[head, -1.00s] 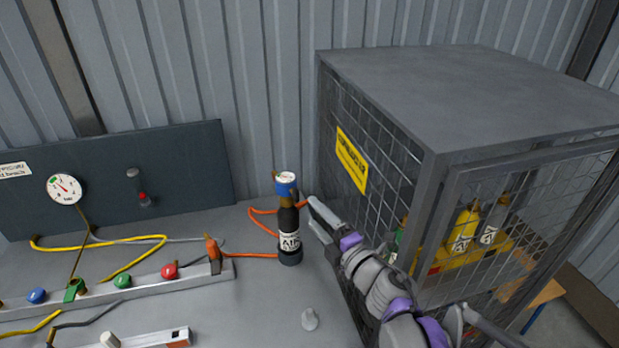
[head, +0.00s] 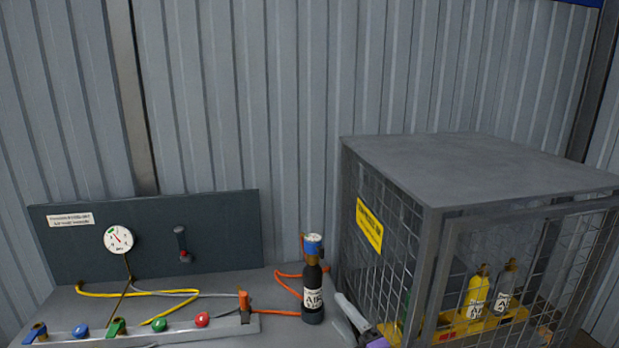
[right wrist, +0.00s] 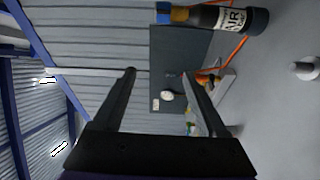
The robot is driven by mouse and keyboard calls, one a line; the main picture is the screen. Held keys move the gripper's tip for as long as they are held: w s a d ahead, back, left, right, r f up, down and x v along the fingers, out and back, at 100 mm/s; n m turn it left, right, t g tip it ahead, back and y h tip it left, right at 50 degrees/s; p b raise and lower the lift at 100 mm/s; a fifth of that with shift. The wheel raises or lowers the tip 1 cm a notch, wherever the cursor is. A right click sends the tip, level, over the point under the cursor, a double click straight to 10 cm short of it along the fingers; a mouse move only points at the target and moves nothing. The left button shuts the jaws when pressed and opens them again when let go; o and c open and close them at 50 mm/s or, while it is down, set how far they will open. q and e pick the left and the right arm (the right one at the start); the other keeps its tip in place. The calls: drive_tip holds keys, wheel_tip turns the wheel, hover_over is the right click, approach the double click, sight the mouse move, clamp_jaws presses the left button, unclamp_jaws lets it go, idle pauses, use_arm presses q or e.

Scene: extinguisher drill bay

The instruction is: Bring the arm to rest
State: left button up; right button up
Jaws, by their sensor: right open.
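My right gripper (right wrist: 160,85) is open in the right wrist view, with nothing between its two fingers. In the head view only a small part of my right arm shows at the bottom, between the bottle and the cage. The black AIR bottle (head: 313,290) with a blue top stands upright on the bench, just left of that arm. The bottle also shows in the right wrist view (right wrist: 205,17), beyond the fingers and apart from them. My left gripper is not in view.
A mesh cage (head: 432,240) with yellow and grey bottles stands at the right. A manifold with coloured knobs (head: 160,325) and hoses lies on the bench at left. A dark panel (head: 215,235) with a gauge (head: 118,240) stands behind. An orange hose (head: 285,290) runs by the bottle.

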drive_tip(key=s+d+f+m+g+h+p, duration=0.1)
drive_tip(key=s+d+f+m+h, duration=0.15)
drive_tip(key=d+m+h, duration=0.35)
drive_tip(key=s+d+f+m+g+h, duration=0.1)
drive_tip(key=s+d+m+h, duration=0.2)
drive_tip(key=d+m, duration=0.45)
use_arm(q)
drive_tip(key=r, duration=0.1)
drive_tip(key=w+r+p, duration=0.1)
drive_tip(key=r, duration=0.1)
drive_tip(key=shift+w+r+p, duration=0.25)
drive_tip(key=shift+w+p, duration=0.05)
drive_tip(key=shift+p, duration=0.05)
use_arm(e)
drive_tip(key=s+a+f+m+g, duration=0.1)
drive_tip(key=s+f+m+g, duration=0.3)
drive_tip(key=s, duration=0.5)
drive_tip(key=s+a+f+m+g+y, duration=0.1)
drive_tip(key=s+f+m+g, duration=0.3)
drive_tip(key=s+f, duration=0.4)
drive_tip(key=shift+s+a+m+g, duration=0.35)
drive_tip(key=shift+s+m, duration=0.3)
drive_tip(key=shift+s, duration=0.6)
